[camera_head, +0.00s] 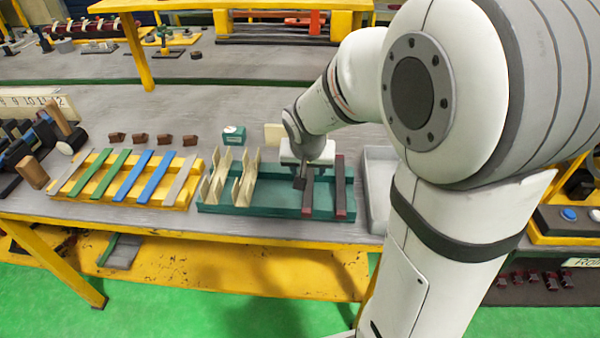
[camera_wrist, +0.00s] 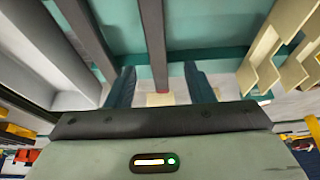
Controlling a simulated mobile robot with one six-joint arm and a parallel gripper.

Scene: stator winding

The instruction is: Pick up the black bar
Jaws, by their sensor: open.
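Two long black bars with reddish ends lie side by side in the right part of a teal tray (camera_head: 250,211). The left black bar (camera_head: 307,200) is partly hidden behind my gripper (camera_head: 300,182); the right black bar (camera_head: 341,187) is clear of it. In the wrist view my gripper (camera_wrist: 160,84) is open and empty. One black bar (camera_wrist: 152,38) runs lengthwise into the gap between the two fingers, with room on both sides. The other bar (camera_wrist: 86,36) lies outside the fingers, to the left. I cannot tell the height of the fingertips above the bar.
A grey bin (camera_head: 378,190) is right of the tray. A yellow rack (camera_head: 178,197) of coloured strips is on the left. A small teal box (camera_head: 234,135) and cream block (camera_head: 274,134) stand behind.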

